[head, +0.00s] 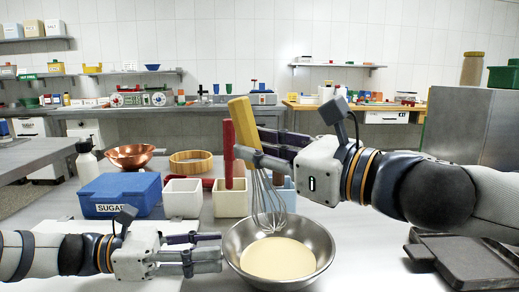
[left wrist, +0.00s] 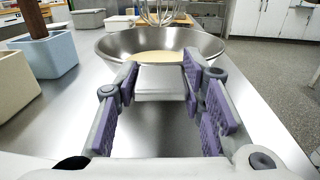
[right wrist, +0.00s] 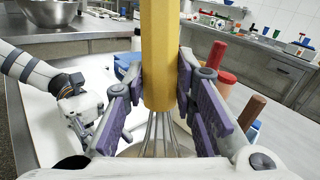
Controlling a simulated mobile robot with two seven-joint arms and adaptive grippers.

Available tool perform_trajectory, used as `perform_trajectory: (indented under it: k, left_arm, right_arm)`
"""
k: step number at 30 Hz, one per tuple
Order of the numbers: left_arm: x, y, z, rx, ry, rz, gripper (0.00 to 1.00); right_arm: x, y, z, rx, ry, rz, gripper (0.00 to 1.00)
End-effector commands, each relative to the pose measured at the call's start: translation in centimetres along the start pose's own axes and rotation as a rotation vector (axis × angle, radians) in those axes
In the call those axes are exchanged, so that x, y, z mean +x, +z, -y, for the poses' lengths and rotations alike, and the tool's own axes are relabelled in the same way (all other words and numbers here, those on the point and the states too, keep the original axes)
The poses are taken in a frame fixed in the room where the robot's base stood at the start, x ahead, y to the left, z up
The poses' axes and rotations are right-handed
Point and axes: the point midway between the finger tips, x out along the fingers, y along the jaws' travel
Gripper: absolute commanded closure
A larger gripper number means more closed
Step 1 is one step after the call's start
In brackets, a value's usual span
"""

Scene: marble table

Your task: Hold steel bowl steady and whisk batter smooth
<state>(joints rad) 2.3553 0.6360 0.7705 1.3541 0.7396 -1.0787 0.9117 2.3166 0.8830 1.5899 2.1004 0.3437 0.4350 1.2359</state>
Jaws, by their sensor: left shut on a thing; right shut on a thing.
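The steel bowl (head: 322,244) stands upright at the front of the table with pale, cream-coloured batter (head: 278,260) in it. My right gripper (head: 248,145) is shut on the whisk's yellow handle (head: 242,120), which also fills the middle of the right wrist view (right wrist: 159,50).
Behind the bowl stand a blue sugar box (head: 120,193), white containers (head: 182,198), a cream holder with a red-handled tool (head: 229,150), a copper bowl (head: 130,155) and a wooden ring-like tub (head: 192,162). A dark flat appliance (head: 462,262) sits at the right.

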Motion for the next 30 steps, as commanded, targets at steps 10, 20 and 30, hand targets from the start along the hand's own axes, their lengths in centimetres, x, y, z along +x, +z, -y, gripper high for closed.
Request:
perform_trajectory:
  k: [10, 20, 30]
  left_arm:
    - [0.0, -0.2, 0.0, -0.001, 0.0, -0.004, 1.0]
    - [0.0, -0.2, 0.0, -0.001, 0.0, -0.004, 1.0]
    - [0.0, -0.2, 0.0, -0.001, 0.0, -0.004, 1.0]
  right_arm:
    - [0.0, 1.6, 0.3, -0.003, -0.001, 0.003, 1.0]
    - [0.1, 4.9, 0.8, -0.001, 0.0, 0.001, 1.0]
    - [0.1, 4.9, 0.8, 0.0, 0.0, 0.0, 1.0]
